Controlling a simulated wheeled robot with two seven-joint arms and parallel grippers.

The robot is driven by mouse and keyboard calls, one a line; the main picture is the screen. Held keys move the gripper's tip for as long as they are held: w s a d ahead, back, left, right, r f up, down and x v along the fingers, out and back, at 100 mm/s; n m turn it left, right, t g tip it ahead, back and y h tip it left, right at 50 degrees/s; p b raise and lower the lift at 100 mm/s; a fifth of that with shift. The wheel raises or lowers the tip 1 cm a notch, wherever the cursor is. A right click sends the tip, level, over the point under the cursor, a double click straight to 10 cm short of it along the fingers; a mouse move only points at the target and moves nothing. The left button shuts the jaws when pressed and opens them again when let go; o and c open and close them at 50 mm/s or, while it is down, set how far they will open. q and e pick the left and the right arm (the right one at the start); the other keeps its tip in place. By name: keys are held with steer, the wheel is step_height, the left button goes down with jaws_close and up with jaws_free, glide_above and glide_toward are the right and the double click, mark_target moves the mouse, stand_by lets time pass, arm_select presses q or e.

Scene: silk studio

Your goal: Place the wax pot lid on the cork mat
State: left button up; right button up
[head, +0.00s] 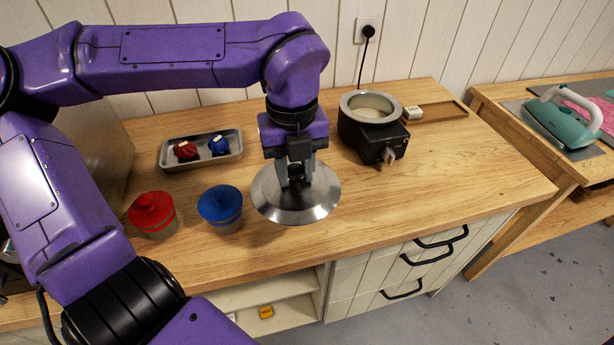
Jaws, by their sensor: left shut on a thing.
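The wax pot lid (268,204) is a wide round silver metal disc in the middle of the wooden worktop. My left gripper (295,180) points straight down over its centre and is shut on its top, where my fingers hide the grip. I cannot tell whether the lid touches the surface below or hangs just above it. The black wax pot (357,131) stands uncovered to the right and behind, with a steel rim and pale wax inside. I cannot make out the cork mat; the lid may hide it. My right gripper is not in view.
A shallow wooden tray (440,112) with a white block lies back right. The worktop's right part is clear.

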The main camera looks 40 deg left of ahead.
arm_select(q)
steer(key=w, duration=0.1)
steer(key=w+a+f+p, duration=0.1)
steer(key=w, duration=0.1)
steer(key=w+a+f+p, duration=0.1)
steer(key=w, duration=0.1)
steer(key=shift+a, duration=0.15)
steer(key=w+f, duration=0.1)
steer(key=f, duration=0.1)
steer(key=w+a+f, duration=0.1)
steer(key=w+f, duration=0.1)
steer(key=w+a+f+p, duration=0.1)
steer(key=f, duration=0.1)
steer(key=shift+w, duration=0.15)
step_height(320, 180, down, 3)
steer(key=shift+w+f, duration=0.15)
steer(key=shift+f, duration=0.05)
steer(key=shift+f, duration=0.1)
steer(key=shift+f, duration=0.15)
steer(key=o, duration=1.1)
steer(key=shift+r, duration=0.5)
step_height(320, 180, up, 12)
steer(key=b, duration=0.1)
steer(key=shift+f, duration=0.25)
